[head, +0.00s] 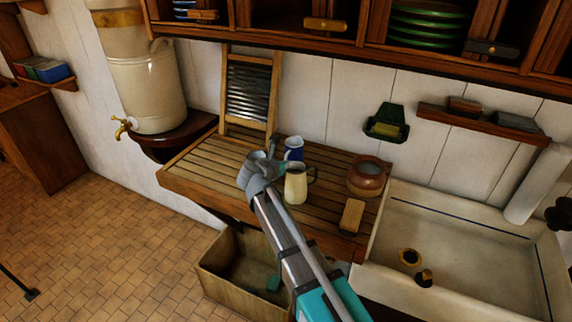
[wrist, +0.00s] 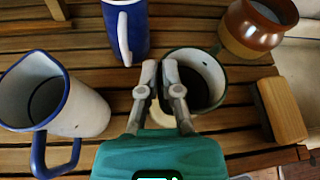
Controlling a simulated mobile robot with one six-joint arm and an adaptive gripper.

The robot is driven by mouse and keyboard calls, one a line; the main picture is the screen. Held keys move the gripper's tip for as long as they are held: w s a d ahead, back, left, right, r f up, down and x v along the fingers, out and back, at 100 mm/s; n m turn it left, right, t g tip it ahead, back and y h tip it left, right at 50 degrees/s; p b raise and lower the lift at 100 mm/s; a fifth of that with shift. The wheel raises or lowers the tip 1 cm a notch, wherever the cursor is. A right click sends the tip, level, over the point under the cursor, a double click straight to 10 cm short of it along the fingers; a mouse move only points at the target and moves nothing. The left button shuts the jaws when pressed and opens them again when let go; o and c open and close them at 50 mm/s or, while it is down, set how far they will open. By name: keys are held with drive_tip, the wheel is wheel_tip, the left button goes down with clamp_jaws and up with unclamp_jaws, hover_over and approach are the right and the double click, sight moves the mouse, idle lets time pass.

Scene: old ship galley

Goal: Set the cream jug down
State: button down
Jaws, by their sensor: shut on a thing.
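The cream jug (head: 296,186) has a dark rim and a dark handle on its right. It is upright at the middle of the slatted wooden drainboard (head: 195,165). I cannot tell whether its base touches the slats. My gripper (head: 281,168) reaches it from the left. In the wrist view my gripper (wrist: 162,72) is shut on the left side of the jug's rim (wrist: 205,52), and the jug's inside looks dark. My fingers hide part of its wall.
A brown pot (head: 367,178) and wooden block (head: 352,215) are to the right, before the sink (head: 460,240). The drainboard's left end is clear.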

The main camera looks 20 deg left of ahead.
drive_tip(key=c, duration=1.3)
unclamp_jaws()
drive_tip(key=shift+f, duration=0.15)
drive_tip(key=o, duration=0.5)
drive_tip(key=shift+s+r, duration=0.15)
drive_tip(key=shift+r, duration=0.1)
drive_tip(key=p+v, duration=0.4)
drive_tip(key=v, duration=0.7)
drive_tip(key=shift+s+p, duration=0.3)
drive_tip(key=shift+s, duration=0.1)
drive_tip(key=shift+w+r, duration=0.1)
